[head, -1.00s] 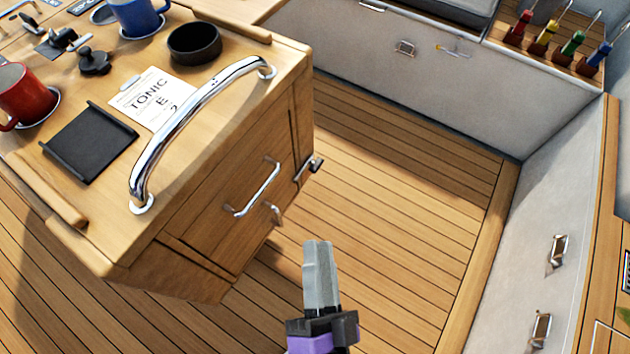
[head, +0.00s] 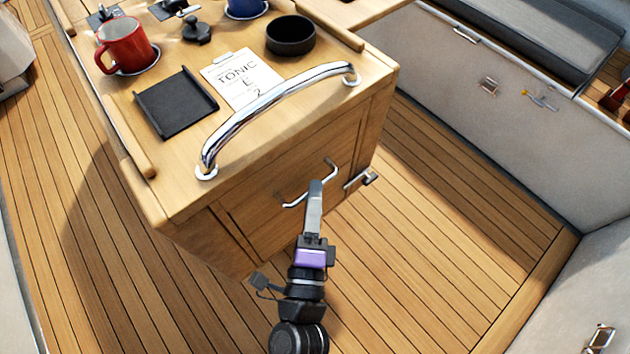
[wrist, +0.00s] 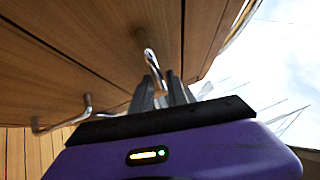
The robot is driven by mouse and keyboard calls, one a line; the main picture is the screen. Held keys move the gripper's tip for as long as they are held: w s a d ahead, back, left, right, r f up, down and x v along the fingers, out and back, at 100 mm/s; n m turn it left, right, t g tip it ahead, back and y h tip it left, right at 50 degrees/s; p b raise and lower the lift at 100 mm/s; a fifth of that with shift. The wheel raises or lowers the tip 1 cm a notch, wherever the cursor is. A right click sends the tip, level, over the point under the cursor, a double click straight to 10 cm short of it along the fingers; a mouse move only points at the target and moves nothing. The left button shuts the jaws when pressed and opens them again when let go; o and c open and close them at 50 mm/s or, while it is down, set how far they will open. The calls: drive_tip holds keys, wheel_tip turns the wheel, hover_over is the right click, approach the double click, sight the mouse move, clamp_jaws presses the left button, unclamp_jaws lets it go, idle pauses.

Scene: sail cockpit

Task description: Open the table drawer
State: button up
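The table (head: 185,195) is a wooden cabinet with a chrome grab rail (head: 270,110) on top. Its drawer front (head: 262,190) looks flush with the cabinet and carries a slim chrome handle (head: 331,172). My gripper (head: 316,183) is at this handle and its fingertips cover the bar's middle in the head view. In the wrist view, the handle (wrist: 151,58) runs down between the two grey fingers of my gripper (wrist: 161,82). The fingers stand apart with a gap, and I cannot tell whether either touches the bar.
A second chrome handle (wrist: 62,117) is on the panel at left in the wrist view. A red mug (head: 126,45), black tray (head: 176,103) and black bowl (head: 290,35) stand on top. The plank floor (head: 450,215) is clear.

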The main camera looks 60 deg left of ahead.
drive_tip(key=shift+x, duration=1.1)
clamp_jaws()
drive_tip(key=shift+f, duration=0.1)
idle(0.6)
